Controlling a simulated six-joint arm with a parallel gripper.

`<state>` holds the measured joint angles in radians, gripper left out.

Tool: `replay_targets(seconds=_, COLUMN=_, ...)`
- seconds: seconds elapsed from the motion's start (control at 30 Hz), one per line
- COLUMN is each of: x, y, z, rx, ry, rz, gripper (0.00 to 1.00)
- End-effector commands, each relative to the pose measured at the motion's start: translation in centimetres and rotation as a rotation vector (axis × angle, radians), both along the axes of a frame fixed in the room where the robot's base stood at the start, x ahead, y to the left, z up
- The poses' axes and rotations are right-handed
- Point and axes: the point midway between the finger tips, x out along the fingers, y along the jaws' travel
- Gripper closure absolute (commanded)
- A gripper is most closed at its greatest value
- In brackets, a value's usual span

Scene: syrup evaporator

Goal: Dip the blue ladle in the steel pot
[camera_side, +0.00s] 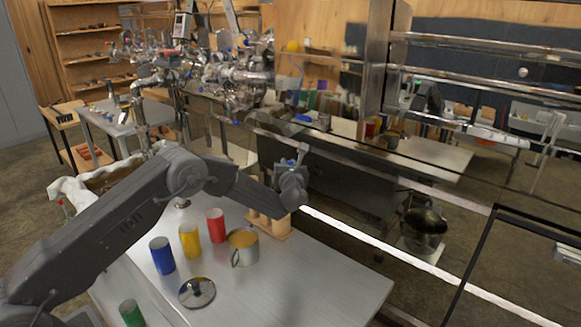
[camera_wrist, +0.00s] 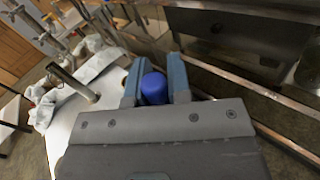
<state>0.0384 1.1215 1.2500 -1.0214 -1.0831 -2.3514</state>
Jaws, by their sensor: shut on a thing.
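My gripper (camera_side: 301,152) is raised above the back edge of the metal table in the side view. In the wrist view, my gripper (camera_wrist: 155,78) has its two fingers shut on a rounded blue thing, which I take for the blue ladle (camera_wrist: 154,89). Only its blue end shows there; the rest is hidden, and I cannot make the ladle out in the side view. A steel pot (camera_side: 245,257) with a side handle and an orange-brown inside stands on the table, below and left of my gripper, apart from it.
Red (camera_side: 216,226), yellow (camera_side: 189,241) and blue (camera_side: 162,256) cylinders stand left of the pot. A round metal lid (camera_side: 197,293) lies in front. A wooden stand (camera_side: 278,231) is behind the pot. A green cylinder (camera_side: 131,313) is front left. The table's right side (camera_side: 330,280) is clear.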

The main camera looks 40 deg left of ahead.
Motion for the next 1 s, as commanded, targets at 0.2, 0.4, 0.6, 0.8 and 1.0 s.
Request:
replay_targets(seconds=0.2, x=-5.2, y=1.8, z=0.5, rx=-0.102, ry=-0.016, rz=0.135, gripper=0.97)
replay_targets(seconds=0.4, x=-11.3, y=3.5, z=0.8, rx=-0.175, ry=-0.036, rz=0.277, gripper=0.97)
replay_targets(seconds=0.6, x=-15.0, y=4.3, z=1.0, rx=-0.203, ry=-0.048, rz=0.360, gripper=0.97)
replay_targets(seconds=0.8, x=-15.7, y=4.5, z=0.5, rx=-0.207, ry=-0.049, rz=0.376, gripper=0.97)
replay_targets(seconds=1.0, x=-15.6, y=4.5, z=-0.7, rx=-0.206, ry=-0.049, rz=0.375, gripper=0.97)
